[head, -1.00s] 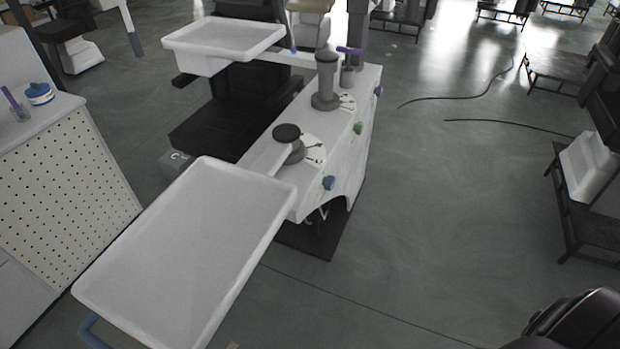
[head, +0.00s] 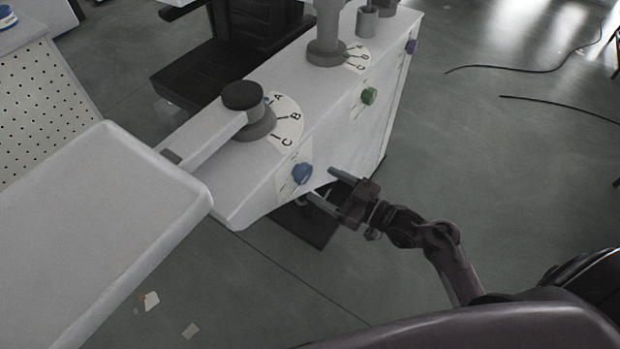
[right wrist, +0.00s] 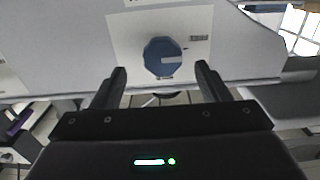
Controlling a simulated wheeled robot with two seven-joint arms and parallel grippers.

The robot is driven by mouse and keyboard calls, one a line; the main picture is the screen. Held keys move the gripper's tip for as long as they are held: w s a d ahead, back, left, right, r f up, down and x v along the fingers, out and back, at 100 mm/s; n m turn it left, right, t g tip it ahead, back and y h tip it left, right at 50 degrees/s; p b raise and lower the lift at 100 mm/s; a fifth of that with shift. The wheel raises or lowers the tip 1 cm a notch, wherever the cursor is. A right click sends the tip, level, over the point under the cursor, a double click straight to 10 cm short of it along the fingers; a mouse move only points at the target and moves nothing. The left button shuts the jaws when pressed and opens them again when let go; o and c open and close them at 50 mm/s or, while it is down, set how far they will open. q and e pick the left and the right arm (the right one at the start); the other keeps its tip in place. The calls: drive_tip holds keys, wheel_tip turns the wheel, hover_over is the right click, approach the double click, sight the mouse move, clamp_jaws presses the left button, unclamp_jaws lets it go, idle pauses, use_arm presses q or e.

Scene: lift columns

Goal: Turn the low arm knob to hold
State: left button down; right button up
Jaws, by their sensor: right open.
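The blue knob (head: 302,173) sits on a pale plate on the front face of the white console, below the lower column. My left gripper is not in view.
A green knob (head: 369,96) and a purple knob (head: 411,47) sit farther along the face. The lower column (head: 242,96) has an A-B-C dial (head: 287,124) and an arm to a large white tray (head: 105,220). Cables lie on the right floor.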

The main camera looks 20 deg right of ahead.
sight(307, 177)
drive_tip(key=x, duration=0.4)
drive_tip(key=shift+a+r, duration=0.15)
drive_tip(key=shift+a, duration=0.2)
drive_tip(key=shift+w+a, duration=0.25)
drive_tip(key=shift+w, duration=0.25)
drive_tip(key=c, duration=0.9)
